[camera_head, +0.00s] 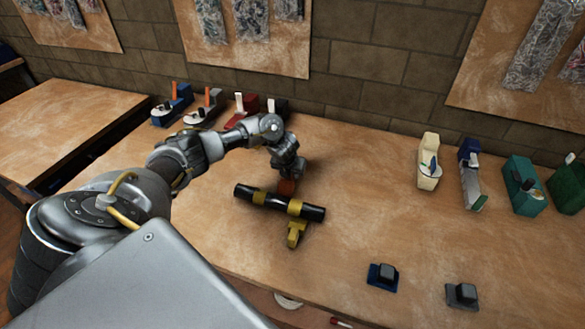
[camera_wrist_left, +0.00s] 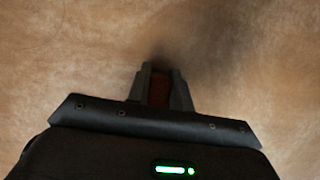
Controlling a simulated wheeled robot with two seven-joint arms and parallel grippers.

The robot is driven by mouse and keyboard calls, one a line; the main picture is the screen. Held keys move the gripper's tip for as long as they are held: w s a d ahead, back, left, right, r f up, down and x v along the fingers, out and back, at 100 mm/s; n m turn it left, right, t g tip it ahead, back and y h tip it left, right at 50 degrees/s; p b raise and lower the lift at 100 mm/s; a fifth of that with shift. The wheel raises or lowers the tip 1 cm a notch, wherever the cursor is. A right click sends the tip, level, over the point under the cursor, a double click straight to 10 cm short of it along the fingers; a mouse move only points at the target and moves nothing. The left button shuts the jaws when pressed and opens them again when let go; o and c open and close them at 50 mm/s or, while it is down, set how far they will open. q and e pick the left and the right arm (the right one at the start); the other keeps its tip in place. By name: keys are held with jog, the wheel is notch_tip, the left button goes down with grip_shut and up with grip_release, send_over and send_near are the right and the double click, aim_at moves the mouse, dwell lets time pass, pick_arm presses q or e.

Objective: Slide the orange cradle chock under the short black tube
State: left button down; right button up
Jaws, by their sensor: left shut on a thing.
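The short black tube (camera_head: 276,203) with two yellow bands lies across the wooden bench in the middle of the head view. The orange cradle chock (camera_head: 287,187) shows as a small orange-red piece right behind the tube. My left gripper (camera_head: 288,178) reaches down from above on the far side of the tube and is shut on the chock. In the left wrist view, the reddish chock (camera_wrist_left: 159,91) shows darkly between the two fingers (camera_wrist_left: 161,86). The chock's lower part is hidden by the tube, so I cannot tell whether they touch. My right gripper is not in view.
A yellow block (camera_head: 296,235) sits at the tube's near side. A blue block (camera_head: 383,276) and a grey block (camera_head: 462,295) sit at the front right. Several hand planes stand along the back, including a cream one (camera_head: 428,162). The bench right of the tube is clear.

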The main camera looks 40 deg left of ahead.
pick_arm(q)
jog(key=shift+s+d+p, duration=0.2)
jog(key=shift+s+p, duration=0.25)
jog(key=shift+s, duration=0.15)
jog(key=c, duration=1.2)
grip_release()
jog(key=shift+o, duration=0.2)
jog(key=p+v, duration=0.1)
jog(key=v, duration=0.8)
jog(key=shift+w+r, duration=0.1)
jog(key=shift+r, duration=0.2)
jog(key=shift+s+d+r, duration=0.15)
jog(key=shift+s+r, duration=0.2)
jog(key=shift+r, duration=0.2)
